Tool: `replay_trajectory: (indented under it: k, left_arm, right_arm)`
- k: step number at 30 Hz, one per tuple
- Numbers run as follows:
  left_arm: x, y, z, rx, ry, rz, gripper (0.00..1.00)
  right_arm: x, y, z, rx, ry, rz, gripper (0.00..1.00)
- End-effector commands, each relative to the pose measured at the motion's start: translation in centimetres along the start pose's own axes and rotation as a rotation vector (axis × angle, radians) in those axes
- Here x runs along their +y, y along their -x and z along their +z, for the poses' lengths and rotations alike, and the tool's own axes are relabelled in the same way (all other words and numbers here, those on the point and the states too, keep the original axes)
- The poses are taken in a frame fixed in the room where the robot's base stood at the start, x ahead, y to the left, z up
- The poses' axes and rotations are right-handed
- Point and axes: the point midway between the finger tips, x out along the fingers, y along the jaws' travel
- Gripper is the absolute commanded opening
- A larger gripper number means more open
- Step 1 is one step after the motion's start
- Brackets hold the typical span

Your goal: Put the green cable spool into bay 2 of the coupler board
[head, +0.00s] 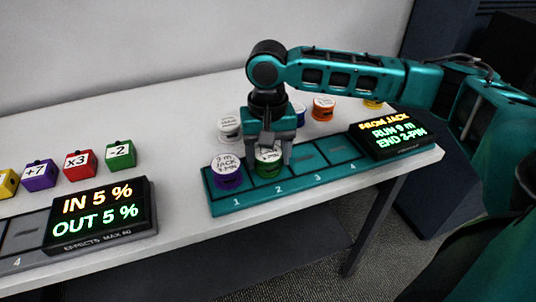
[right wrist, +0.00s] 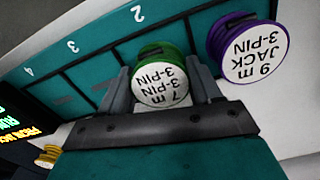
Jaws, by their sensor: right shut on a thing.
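The green cable spool (head: 268,160) has a white top that reads "7 m 3-PIN" in the right wrist view (right wrist: 160,85). My right gripper (head: 269,150) points down with its fingers on either side of the spool and is shut on it. The spool is at bay 2 of the teal coupler board (head: 310,184). Whether it rests on the bay floor or is slightly above it, I cannot tell. A purple spool (head: 227,172) marked "9 m JACK 3-PIN" sits in bay 1. Bays 3 and 4 are empty. My left gripper is not in view.
A lit display (head: 393,135) stands at the board's right end. White (head: 229,128), blue, orange (head: 323,108) and yellow (head: 373,103) spools stand behind the board. At left are coloured cubes (head: 80,164) and another display (head: 100,213). The white table's front edge runs close before the board.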

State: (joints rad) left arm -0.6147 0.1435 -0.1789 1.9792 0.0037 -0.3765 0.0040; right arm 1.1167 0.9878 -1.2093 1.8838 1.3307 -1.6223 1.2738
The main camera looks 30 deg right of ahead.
Motion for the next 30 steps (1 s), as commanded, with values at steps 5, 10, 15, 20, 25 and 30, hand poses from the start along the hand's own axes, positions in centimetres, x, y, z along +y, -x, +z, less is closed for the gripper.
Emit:
replay_trajectory:
  k: [5, 10, 15, 20, 25, 30]
  left_arm:
    - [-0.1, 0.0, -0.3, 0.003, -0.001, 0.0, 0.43]
    - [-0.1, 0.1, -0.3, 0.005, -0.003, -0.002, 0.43]
    - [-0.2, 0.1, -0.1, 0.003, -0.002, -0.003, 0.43]
    - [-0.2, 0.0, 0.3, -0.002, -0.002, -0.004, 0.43]
    - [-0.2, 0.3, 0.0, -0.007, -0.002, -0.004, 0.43]
    - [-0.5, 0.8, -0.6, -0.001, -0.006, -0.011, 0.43]
  right_arm:
    - [0.0, 0.1, 0.0, 0.001, 0.0, -0.001, 0.29]
    - [0.0, -0.1, -0.1, 0.002, 0.0, 0.0, 0.69]
    - [0.0, -0.1, 0.0, 0.001, 0.0, 0.0, 0.74]
    - [0.0, -0.1, -0.1, 0.002, 0.0, -0.001, 0.74]
    - [-0.1, 2.0, -0.1, 0.003, 0.0, -0.002, 0.74]
    - [-0.1, 5.8, -0.1, 0.004, 0.0, -0.002, 0.74]
